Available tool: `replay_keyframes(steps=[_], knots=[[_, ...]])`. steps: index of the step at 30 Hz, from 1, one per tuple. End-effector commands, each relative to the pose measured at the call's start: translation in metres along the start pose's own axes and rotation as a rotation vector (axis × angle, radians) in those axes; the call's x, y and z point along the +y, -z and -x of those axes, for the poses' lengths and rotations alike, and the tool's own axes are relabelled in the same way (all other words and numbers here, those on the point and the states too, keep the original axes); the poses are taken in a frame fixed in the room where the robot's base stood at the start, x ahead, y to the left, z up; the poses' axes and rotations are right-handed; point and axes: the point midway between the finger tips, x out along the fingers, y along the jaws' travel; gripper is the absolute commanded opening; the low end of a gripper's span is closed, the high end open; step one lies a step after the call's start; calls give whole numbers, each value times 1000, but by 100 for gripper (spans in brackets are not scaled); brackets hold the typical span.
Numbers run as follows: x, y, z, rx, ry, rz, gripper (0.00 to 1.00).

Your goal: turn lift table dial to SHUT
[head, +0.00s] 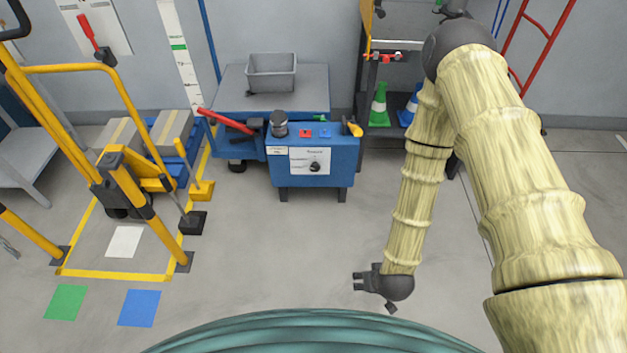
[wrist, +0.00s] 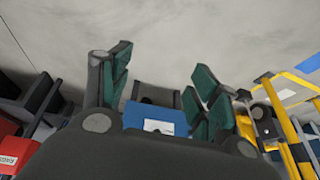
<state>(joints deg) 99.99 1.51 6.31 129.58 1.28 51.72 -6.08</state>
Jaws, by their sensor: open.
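The dial (head: 315,166) is a small black round knob on a white plate (head: 298,161) on the front of a blue cabinet (head: 342,165). The plate carries small print, too small to read fully; I cannot tell the dial's setting. My gripper (head: 359,283) is low over the floor, in front of and below the cabinet, apart from the dial. It is open and empty. In the wrist view my gripper (wrist: 163,68) shows its green-padded fingers spread, with a blue box face with a white label (wrist: 158,127) beyond them. The dial is not clear there.
A red lever (head: 225,122), a black cylinder (head: 279,124) and small red and blue buttons sit on or by the cabinet top. Behind is a table (head: 225,95) with a grey bin (head: 271,72). A yellow frame (head: 150,215) stands left. Floor before the cabinet is clear.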

Motion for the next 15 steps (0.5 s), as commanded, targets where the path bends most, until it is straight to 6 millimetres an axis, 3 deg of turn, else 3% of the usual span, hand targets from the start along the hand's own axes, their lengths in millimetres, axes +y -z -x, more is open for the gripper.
replay_keyframes(steps=[1,3,15], knots=[[-6,9,-30,45,7,8,61],[-14,28,-53,110,15,21,61],[-62,139,-162,475,30,64,61]])
